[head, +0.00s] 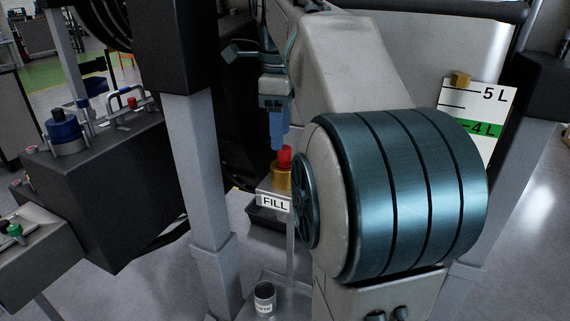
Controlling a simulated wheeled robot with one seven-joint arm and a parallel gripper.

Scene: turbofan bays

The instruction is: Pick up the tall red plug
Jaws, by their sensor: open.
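The tall red plug (285,156) stands upright in a brass fitting (281,179) on a small stand, just behind a FILL label. My gripper (277,143) points down right above the plug, slightly to its left in the picture. Its blue fingers are open, and their tips appear close to the plug's top. I cannot tell from this one view whether they touch it or how they line up in depth. The plug's lower end is hidden inside the fitting.
The FILL label (275,202) fronts the stand. A grey post (203,170) rises to its left. A dark box (115,185) with a blue cap (65,132) stands farther left. A small cup (264,298) sits low in front. A level scale (488,112) is at right.

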